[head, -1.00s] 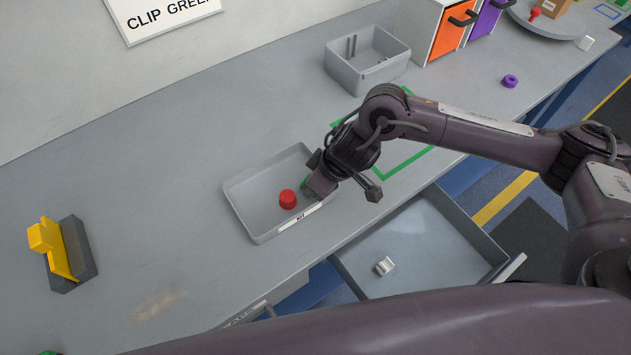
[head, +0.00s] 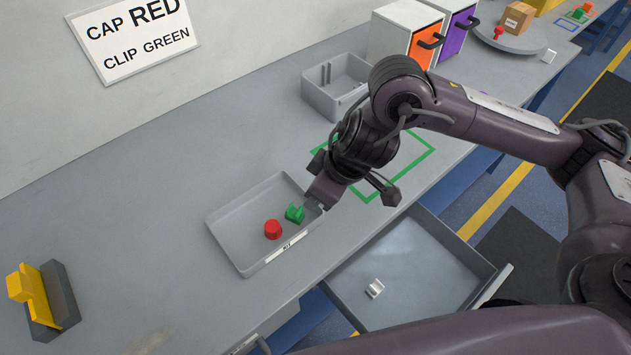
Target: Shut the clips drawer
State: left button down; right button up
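The open grey drawer (head: 400,262) juts out below the bench's front edge, with a small white clip-like piece (head: 375,288) in it. Its front panel (head: 492,286) is at the right, partly behind a dark part of my body. I cannot read a label on it. My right gripper (head: 352,196) is open above the front right corner of a grey tray (head: 228,232), its fingers apart with nothing visible between them. A green clip (head: 294,213) and a red cap (head: 273,230) lie in the tray. My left gripper is not seen.
A green outline (head: 418,166) marks the bench behind my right arm. A grey bin (head: 312,99) and a cabinet with orange (head: 424,45) and purple (head: 458,38) fronts stand farther back. A yellow-and-grey fixture (head: 40,300) is at left. The front-left bench is mostly clear.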

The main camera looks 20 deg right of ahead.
aim_at(425, 268)
jog(key=k+j, duration=0.2)
jog(key=k, duration=0.3)
jog(key=k+j, duration=0.2)
jog(key=k, duration=0.25)
jog(key=k+j, duration=0.2)
jog(key=k, duration=0.3)
